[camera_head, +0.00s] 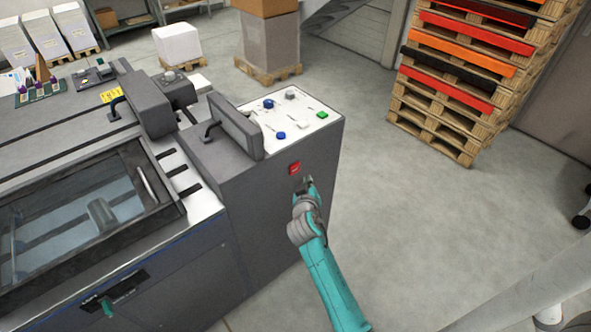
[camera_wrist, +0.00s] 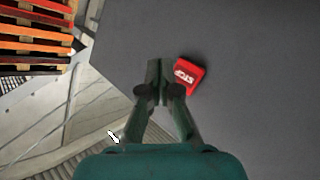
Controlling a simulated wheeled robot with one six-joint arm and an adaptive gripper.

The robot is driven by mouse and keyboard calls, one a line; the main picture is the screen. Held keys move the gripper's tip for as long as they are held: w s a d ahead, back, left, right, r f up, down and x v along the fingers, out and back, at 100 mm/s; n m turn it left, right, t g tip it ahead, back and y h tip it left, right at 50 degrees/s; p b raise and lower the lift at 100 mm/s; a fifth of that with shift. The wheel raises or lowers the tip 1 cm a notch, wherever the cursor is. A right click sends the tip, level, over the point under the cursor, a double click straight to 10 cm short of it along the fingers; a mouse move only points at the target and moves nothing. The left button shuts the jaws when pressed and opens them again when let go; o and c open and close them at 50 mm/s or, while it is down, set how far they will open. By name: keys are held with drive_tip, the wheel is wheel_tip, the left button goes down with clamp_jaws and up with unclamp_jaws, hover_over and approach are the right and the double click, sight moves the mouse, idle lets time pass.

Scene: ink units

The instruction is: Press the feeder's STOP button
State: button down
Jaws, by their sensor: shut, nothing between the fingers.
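The red STOP button (camera_head: 294,168) sits on the grey end face of the feeder (camera_head: 270,215), below its white control panel. In the wrist view the STOP button (camera_wrist: 188,76) shows as a red block with white lettering, just right of the fingertips. My gripper (camera_head: 308,184) is shut and empty, a little below and to the right of the button in the head view. In the wrist view the fingertips of my gripper (camera_wrist: 158,68) are together and point at the grey face. They look apart from the button, but I cannot tell the exact gap to the face.
A tall stack of wooden and coloured pallets (camera_head: 440,135) stands at the back right. Wrapped loads on pallets (camera_head: 268,75) stand behind the feeder. The floor (camera_head: 430,220) right of the feeder is clear.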

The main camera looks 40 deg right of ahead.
sight(300, 169)
drive_tip(key=shift+w, duration=2.4)
idle(0.9)
drive_tip(key=shift+s, duration=0.15)
idle(0.3)
drive_tip(key=shift+s, duration=0.7)
drive_tip(key=shift+s, duration=2.5)
